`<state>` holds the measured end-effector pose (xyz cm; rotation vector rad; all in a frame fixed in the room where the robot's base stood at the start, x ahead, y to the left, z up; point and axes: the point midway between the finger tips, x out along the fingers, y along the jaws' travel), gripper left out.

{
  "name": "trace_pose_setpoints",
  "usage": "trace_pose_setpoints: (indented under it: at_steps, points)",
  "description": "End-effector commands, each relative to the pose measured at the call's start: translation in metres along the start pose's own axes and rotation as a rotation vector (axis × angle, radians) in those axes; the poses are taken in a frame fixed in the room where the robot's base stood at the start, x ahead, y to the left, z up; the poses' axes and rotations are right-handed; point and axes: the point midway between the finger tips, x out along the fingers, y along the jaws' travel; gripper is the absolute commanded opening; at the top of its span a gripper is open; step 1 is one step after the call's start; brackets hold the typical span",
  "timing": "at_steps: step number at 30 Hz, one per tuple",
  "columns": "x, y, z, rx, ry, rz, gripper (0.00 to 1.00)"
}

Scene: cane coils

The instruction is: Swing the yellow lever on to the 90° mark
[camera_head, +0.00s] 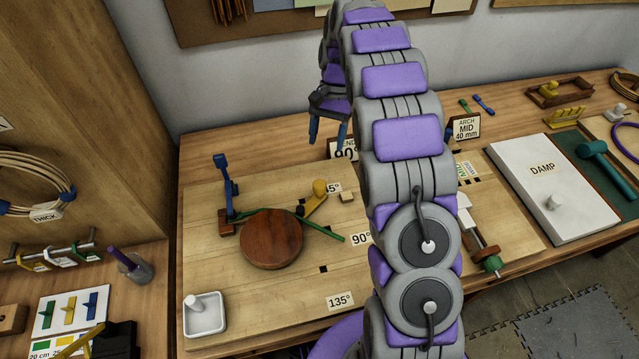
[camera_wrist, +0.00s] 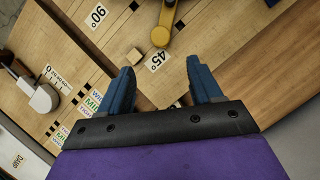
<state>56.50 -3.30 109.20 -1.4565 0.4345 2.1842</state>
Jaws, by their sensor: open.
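The yellow lever (camera_head: 315,203) lies on the wooden board beside the round wooden block (camera_head: 271,239), its knob end close to the 45° label (camera_head: 333,187). The 90° label (camera_head: 361,239) sits farther toward the near side. A green strip (camera_head: 322,231) runs past the block and under or against the lever; which, I cannot tell. My gripper (camera_head: 328,134) is open and empty above the back of the board, apart from the lever. In the wrist view the lever (camera_wrist: 166,24) shows beyond the fingertips (camera_wrist: 162,72), near the 45° label (camera_wrist: 158,60); the 90° label (camera_wrist: 96,16) is at upper left.
A blue upright clamp (camera_head: 226,188) stands left of the block. A small wooden block (camera_head: 347,197) lies right of the lever. The 135° label (camera_head: 340,301) and a white tray (camera_head: 205,314) are nearer. My arm hides part of the board's right side.

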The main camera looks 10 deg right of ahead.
Motion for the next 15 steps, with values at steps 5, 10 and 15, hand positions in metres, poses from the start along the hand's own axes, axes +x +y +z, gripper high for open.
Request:
trace_pose_setpoints:
  at_steps: [5, 10, 15]
  points:
    - [0.031, 0.001, 0.001, 0.000, -0.003, 0.001, 0.64]
    - [0.063, 0.000, 0.001, 0.000, -0.002, 0.003, 0.64]
    - [0.096, 0.000, 0.000, -0.001, -0.003, 0.002, 0.64]
